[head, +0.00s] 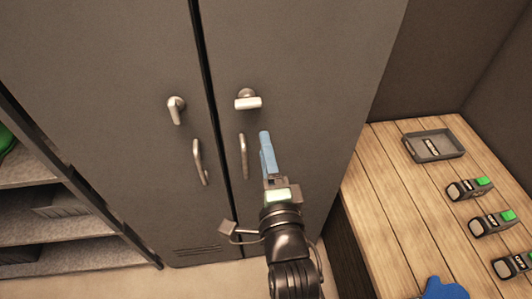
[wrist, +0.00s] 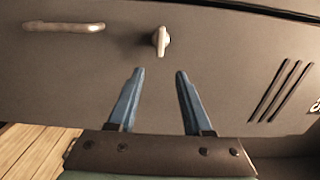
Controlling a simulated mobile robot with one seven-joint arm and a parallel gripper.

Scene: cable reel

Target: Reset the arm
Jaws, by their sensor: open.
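My gripper (head: 268,155) has blue fingers and is in front of the right door of a dark grey cabinet (head: 300,50) in the head view. In the wrist view my gripper (wrist: 158,90) has its two fingers apart with nothing between them. A light turn handle (wrist: 161,41) shows beyond the fingertips there, and a bar handle (wrist: 64,27) lies to its left. In the head view the right door has a turn handle (head: 247,100) set sideways and a bar handle (head: 243,156). The left door has a turn handle (head: 176,109) pointing down and a bar handle (head: 200,162).
A wooden bench (head: 385,200) stands to the right. On it are a grey tray (head: 433,146), several dark devices with green parts (head: 491,222) and a blue object (head: 444,289) at the front. Open shelves (head: 70,230) stand at the left.

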